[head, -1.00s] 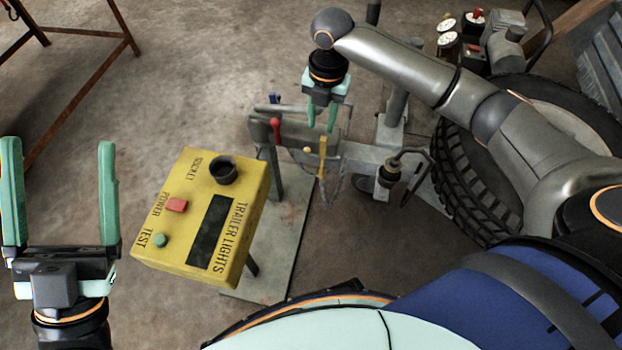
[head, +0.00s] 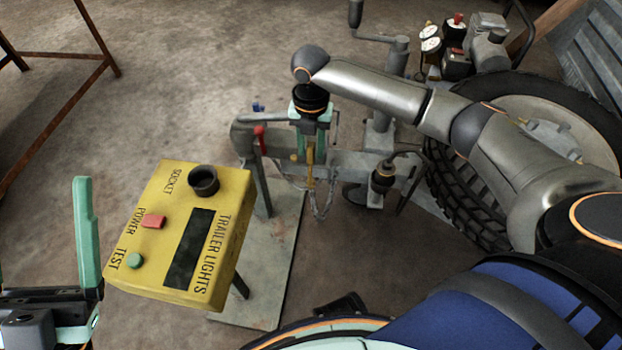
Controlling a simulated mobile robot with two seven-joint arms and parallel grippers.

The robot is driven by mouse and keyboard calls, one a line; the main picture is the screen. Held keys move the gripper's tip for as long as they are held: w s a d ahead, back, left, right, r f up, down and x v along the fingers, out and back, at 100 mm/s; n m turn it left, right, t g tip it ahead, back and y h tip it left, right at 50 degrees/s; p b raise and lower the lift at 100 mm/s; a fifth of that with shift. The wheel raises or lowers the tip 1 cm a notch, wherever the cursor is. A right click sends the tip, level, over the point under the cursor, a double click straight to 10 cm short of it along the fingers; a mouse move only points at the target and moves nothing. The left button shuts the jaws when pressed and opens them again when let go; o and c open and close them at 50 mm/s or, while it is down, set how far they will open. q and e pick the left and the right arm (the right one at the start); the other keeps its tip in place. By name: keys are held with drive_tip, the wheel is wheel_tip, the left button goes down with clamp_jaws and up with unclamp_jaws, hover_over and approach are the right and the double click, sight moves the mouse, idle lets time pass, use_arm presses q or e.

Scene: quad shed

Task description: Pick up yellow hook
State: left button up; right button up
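The yellow hook (head: 310,172) is a small upright yellow piece at the grey trailer coupling, with a chain hanging beside it. My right gripper (head: 312,150) points down at the coupling, with its green fingers at the upper part of the hook. The fingers overlap the hook in the picture, so I cannot tell whether they are closed on it. The hook's top is partly hidden by the gripper. My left gripper (head: 42,240) is at the lower left edge, open and empty, with one finger in view and the other cut off.
A yellow trailer lights box (head: 150,272) stands on a post in front of the coupling. A red-handled lever (head: 260,139) is just left of my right gripper. A black tyre (head: 455,185) and gauges (head: 431,45) are at the right.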

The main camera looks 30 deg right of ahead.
sight(311, 167)
wheel_tip(311, 167, down, 3)
drive_tip(key=shift+r+b, duration=0.1)
drive_tip(key=shift+b, duration=0.3)
clamp_jaws()
